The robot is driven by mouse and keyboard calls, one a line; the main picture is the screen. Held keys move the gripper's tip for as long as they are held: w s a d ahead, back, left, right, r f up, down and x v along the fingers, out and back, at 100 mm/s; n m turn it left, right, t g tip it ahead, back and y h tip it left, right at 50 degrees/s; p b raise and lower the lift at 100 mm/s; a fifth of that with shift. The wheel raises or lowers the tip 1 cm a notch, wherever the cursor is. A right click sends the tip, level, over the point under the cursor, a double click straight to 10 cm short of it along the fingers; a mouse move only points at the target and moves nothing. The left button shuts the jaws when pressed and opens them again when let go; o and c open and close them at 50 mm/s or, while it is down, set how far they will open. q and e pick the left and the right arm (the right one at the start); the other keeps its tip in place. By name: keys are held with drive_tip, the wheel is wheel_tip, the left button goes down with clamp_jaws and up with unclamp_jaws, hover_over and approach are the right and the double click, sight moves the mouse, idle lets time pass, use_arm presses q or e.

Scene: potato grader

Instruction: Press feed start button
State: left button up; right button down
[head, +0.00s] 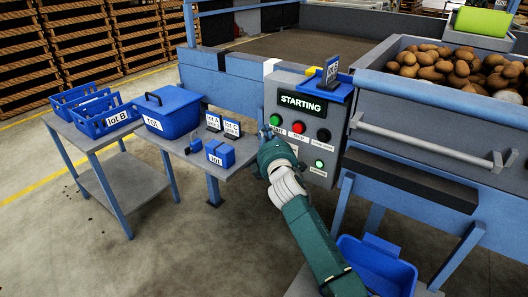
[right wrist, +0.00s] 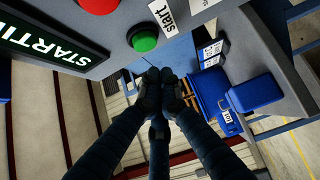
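The grey control panel (head: 283,97) has a display (head: 303,104) that reads "STARTING". The green start button (head: 275,120) is at the panel's left, with a red button (head: 298,127) and a black knob (head: 323,135) to its right. My right gripper (head: 267,138) is just below the green button in the head view. In the right wrist view the green button (right wrist: 144,39) is beside the "start" label, and the gripper's fingertips (right wrist: 155,76) are together, empty, and appear apart from the button. My left gripper is not in view.
A small green light (head: 320,163) is lit low on the panel. A hopper of potatoes (head: 455,67) and a metal rail (head: 425,140) are to the right.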

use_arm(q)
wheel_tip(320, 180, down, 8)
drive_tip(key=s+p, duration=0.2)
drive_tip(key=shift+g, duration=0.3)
use_arm(e)
drive_tip(key=s+d, duration=0.1)
drive_tip(key=s, duration=0.8)
drive_tip(key=shift+s+d, duration=0.2)
drive_tip(key=shift+s, duration=0.2)
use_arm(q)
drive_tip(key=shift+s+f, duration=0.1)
use_arm(e)
drive_tip(key=shift+f, duration=0.15)
